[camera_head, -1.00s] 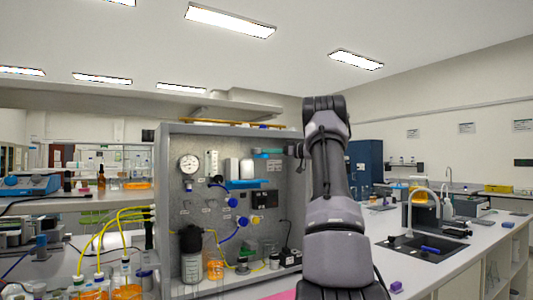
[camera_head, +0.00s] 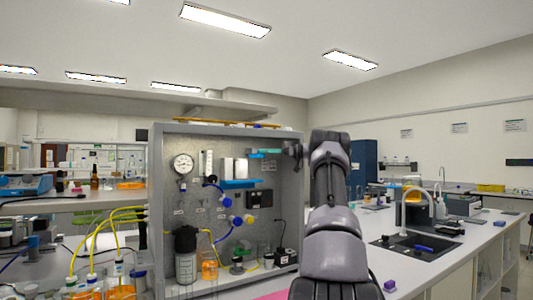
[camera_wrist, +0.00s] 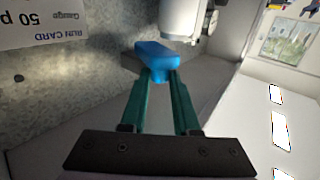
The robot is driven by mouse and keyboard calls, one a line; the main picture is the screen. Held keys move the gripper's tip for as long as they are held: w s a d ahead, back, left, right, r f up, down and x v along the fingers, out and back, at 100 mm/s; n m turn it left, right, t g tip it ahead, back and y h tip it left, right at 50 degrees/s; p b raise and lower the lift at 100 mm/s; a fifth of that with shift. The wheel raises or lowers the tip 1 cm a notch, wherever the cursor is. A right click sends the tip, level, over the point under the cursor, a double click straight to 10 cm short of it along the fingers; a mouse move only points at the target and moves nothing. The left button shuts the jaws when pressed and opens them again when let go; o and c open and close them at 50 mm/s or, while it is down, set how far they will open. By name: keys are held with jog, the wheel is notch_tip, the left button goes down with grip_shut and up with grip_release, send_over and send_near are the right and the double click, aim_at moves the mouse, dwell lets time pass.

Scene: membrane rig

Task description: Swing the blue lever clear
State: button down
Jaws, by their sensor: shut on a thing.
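The blue lever (camera_wrist: 152,56) shows as a short, thick blue handle in the wrist view, just past the fingertips. My gripper (camera_wrist: 160,82) has teal fingers closed on its near end. In the head view my gripper (camera_head: 268,151) reaches leftward across the upper right of the grey rig panel, with its teal fingers level with the tops of the white cylinders. A white cylinder (camera_wrist: 181,18) stands close beyond the lever in the wrist view. The lever's pivot is hidden.
The rig panel (camera_head: 161,215) carries a round gauge (camera_head: 183,164), blue-handled valves and tubing. A blue bar (camera_head: 240,184) lies below the white cylinders. A dark bottle (camera_head: 186,255) and an orange-filled vessel (camera_head: 209,265) stand at the panel's foot. A printed card (camera_wrist: 42,22) is near the fingers.

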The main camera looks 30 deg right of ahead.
jog(key=shift+a+f, duration=0.1)
jog(key=shift+f, duration=0.05)
jog(key=c, duration=0.6)
grip_release()
jog(key=shift+w, duration=0.1)
jog(key=shift+c, duration=0.2)
jog(key=v, duration=1)
jog(key=shift+s+d, duration=0.2)
jog(key=shift+d, duration=0.15)
